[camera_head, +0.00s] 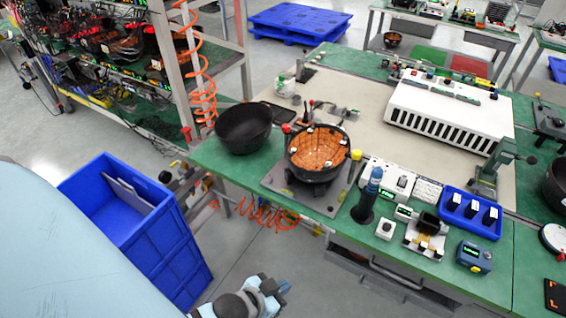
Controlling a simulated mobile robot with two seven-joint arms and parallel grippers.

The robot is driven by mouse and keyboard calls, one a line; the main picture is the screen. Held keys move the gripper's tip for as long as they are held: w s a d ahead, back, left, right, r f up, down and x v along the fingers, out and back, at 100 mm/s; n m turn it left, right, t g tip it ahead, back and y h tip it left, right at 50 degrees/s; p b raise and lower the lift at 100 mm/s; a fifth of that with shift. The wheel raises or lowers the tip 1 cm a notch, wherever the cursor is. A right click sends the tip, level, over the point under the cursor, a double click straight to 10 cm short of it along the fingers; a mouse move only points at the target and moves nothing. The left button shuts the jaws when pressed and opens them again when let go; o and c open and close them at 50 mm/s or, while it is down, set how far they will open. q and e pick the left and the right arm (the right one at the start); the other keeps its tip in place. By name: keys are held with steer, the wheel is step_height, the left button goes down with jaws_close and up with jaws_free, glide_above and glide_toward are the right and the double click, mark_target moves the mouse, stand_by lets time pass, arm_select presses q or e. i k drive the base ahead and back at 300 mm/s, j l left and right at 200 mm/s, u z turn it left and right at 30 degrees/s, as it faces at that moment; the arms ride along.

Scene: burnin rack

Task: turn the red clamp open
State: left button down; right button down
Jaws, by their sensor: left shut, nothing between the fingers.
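A small red part (286,128), which looks like the red clamp, sits at the upper left rim of a black bowl-shaped housing with an orange-brown inside (318,148). The housing rests on a grey plate (310,197) on the green bench. Whether the clamp is turned open or shut is too small to tell. A yellow part (356,155) sits at the housing's right rim. My left gripper (272,288) is low at the bottom of the view, in front of the bench and well apart from the clamp. It is shut and empty. My right gripper is not in view.
An empty black bowl (243,128) stands left of the housing. A blue crate (160,245) is on the floor at left. Orange coiled cables hang at the bench's left end.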

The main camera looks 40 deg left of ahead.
mark_target(285, 129)
steer(key=l+u, duration=0.15)
steer(key=u, duration=0.25)
steer(key=l+u, duration=0.1)
steer(key=u, duration=0.3)
steer(key=k+u, duration=0.15)
steer(key=u, duration=0.25)
steer(key=k+l, duration=0.35)
steer(key=l, duration=0.1)
